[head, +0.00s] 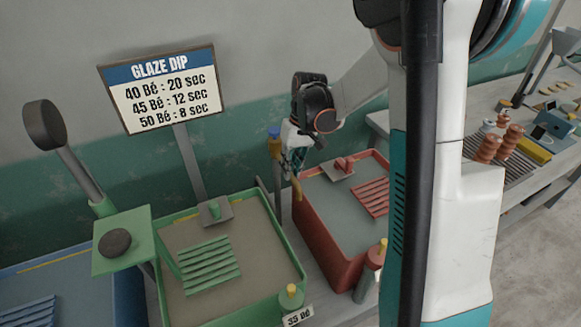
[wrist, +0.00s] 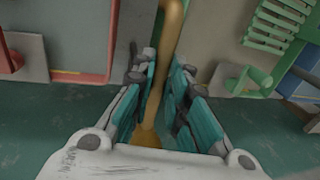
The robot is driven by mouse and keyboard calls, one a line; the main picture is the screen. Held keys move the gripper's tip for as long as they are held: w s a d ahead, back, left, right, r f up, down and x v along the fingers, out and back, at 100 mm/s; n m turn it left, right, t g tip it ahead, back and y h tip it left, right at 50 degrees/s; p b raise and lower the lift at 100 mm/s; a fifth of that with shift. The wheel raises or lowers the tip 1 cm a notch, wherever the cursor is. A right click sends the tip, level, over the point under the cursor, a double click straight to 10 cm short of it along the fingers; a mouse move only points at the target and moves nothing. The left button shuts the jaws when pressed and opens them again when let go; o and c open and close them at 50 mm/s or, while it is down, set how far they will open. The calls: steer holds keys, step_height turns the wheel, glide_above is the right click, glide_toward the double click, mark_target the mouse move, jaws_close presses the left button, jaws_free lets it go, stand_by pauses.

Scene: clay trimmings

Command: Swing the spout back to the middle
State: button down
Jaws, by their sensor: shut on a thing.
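The spout (wrist: 171,40) is a brass-coloured pipe. In the wrist view it runs up between my gripper's fingers (wrist: 160,95), and its far end leaves the frame at the top. My gripper (head: 294,165) is shut on it beside a post with a blue cap (head: 274,132). In the head view the spout's front part (head: 296,188) shows below the fingers, near the back left corner of the red tank (head: 325,240). The green tank (head: 288,244) stands to the left across a narrow gap. My fingers hide part of the spout.
The glaze dip sign (head: 160,88) stands behind the green tank. A blue tank (head: 125,290) is at the far left. Both nearer tanks hold slatted racks (head: 208,265). A bench with brown stacked pieces (head: 488,148) is at the right. My arm covers the centre right.

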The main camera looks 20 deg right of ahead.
steer(key=c, duration=1.6)
jaws_free()
steer(key=shift+o, duration=0.2)
step_height(320, 180, up, 12)
steer(key=d, duration=0.2)
steer(key=shift+d, duration=0.15)
steer(key=shift+f, duration=0.1)
